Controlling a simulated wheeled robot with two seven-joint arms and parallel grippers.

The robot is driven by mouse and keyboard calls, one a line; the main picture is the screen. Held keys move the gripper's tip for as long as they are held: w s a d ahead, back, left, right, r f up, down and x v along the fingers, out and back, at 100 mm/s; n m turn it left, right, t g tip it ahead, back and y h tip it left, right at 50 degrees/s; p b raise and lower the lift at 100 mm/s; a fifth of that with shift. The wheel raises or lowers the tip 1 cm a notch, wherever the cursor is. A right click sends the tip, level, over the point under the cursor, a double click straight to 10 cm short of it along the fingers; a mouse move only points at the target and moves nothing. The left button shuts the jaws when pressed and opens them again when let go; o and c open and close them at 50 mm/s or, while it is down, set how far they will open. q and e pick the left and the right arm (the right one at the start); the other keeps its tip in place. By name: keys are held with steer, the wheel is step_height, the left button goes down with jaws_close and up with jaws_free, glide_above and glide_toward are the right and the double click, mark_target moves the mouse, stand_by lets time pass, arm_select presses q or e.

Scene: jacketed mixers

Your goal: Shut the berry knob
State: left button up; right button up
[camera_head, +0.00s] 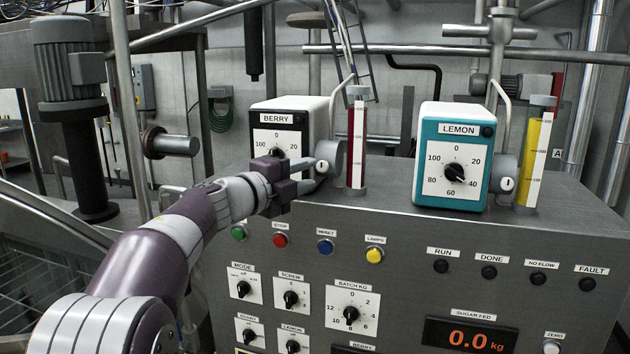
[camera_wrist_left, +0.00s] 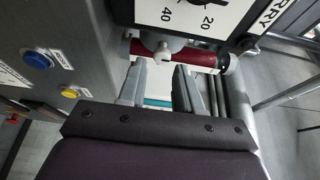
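The berry feeder (camera_head: 318,116) is a black box with a white front and a BERRY label. Its black dial knob (camera_head: 276,151) is partly hidden behind my left gripper (camera_head: 312,174). A grey round side fitting with a white centre (camera_head: 322,166) sits at the box's lower right, beside the red sight tube (camera_head: 357,145). My left gripper is open, with its fingertips close to this fitting. In the left wrist view, the open fingers (camera_wrist_left: 158,88) point toward the white fitting (camera_wrist_left: 163,46) and the red tube (camera_wrist_left: 190,57), with a visible gap between them. My right gripper is not in view.
The teal lemon feeder (camera_head: 428,165) and its yellow tube (camera_head: 535,160) stand to the right on the grey console (camera_head: 400,225). Buttons and dials cover the console front. A sugar display (camera_head: 470,337) reads 0.0 kg.

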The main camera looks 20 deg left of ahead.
arm_select(q)
steer(key=b+v, duration=0.3)
steer(key=v, duration=0.6)
steer(key=shift+d, duration=0.1)
steer(key=shift+s, duration=0.1)
